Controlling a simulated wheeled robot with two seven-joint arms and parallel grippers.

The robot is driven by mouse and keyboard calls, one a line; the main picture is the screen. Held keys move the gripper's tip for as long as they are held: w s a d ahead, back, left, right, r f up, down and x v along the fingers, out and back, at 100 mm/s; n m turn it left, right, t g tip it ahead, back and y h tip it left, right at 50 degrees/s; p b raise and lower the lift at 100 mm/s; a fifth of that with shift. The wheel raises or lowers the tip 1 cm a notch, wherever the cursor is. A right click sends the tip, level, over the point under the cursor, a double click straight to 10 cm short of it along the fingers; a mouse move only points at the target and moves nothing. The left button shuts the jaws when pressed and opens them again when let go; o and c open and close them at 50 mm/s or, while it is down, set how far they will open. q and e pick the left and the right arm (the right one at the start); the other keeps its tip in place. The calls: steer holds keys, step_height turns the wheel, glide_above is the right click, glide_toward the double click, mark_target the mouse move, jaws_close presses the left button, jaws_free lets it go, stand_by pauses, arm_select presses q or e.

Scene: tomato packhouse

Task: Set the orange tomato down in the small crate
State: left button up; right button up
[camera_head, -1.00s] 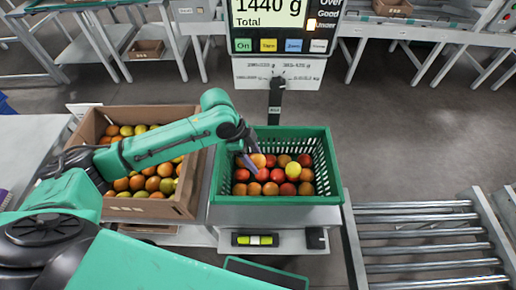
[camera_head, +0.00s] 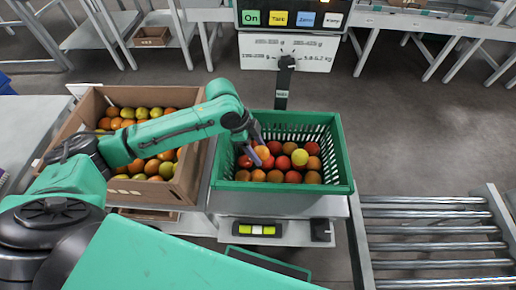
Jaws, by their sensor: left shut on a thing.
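The small crate is a green plastic crate (camera_head: 346,172) with slotted walls, standing on the scale in the middle. Several red and orange-brown tomatoes and one yellow tomato (camera_head: 299,157) lie in it. My left gripper (camera_head: 258,152) reaches into the crate from the left, its fingers pointing down. It is shut on an orange tomato (camera_head: 263,153), which is at the level of the other tomatoes. Whether it touches them I cannot tell. My right gripper is not in view.
A cardboard box (camera_head: 188,190) of mixed tomatoes stands left of the crate, under my left arm. The scale's post and display (camera_head: 290,18) rise behind the crate. A roller conveyor (camera_head: 430,230) lies to the right. A level vial (camera_head: 257,230) is in front.

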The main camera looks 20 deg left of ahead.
arm_select(q)
steer(key=shift+f+p, duration=0.3)
stand_by(0.5)
steer(key=o, duration=1)
steer(key=c, duration=0.3)
steer(key=shift+c, duration=0.2)
